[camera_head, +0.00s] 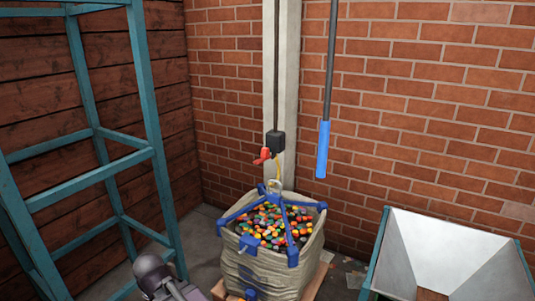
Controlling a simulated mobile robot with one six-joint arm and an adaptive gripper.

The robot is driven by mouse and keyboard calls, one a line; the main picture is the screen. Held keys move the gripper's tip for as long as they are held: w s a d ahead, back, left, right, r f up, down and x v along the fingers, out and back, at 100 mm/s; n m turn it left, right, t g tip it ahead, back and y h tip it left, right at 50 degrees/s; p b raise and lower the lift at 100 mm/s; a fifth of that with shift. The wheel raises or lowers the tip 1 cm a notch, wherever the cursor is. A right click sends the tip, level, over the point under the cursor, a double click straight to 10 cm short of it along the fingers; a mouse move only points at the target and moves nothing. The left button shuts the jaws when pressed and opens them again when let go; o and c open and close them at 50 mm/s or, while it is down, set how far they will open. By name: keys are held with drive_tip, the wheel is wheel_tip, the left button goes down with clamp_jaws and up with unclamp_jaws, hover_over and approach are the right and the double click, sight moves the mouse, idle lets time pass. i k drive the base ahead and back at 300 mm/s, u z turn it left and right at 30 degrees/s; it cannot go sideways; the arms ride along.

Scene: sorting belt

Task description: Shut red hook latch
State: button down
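The red latch (262,156) sits just below a black hoist block (276,141) that hangs on a dark rod or cable. The latch sticks out to the left, at an angle, and looks swung away from the hook. The thin yellowish hook (279,173) hangs below the block, just above the top of the blue lifting frame (268,198). Whether the hook is through the frame's top loop is too small to tell. A dark grey part of my arm shows at the bottom left, well below and left of the latch. My gripper's fingers are not visible.
The blue frame sits on a pale sack (268,268) full of coloured pieces. A blue-ended pole (323,150) hangs to the right of the latch. A teal metal frame (150,150) stands at left. An open white hopper (445,235) stands at lower right.

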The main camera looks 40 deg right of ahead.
sight(265, 155)
drive_tip(key=z, duration=0.5)
drive_tip(key=i, duration=0.5)
drive_tip(key=z, duration=0.7)
drive_tip(key=i, duration=0.45)
drive_tip(key=z, duration=0.25)
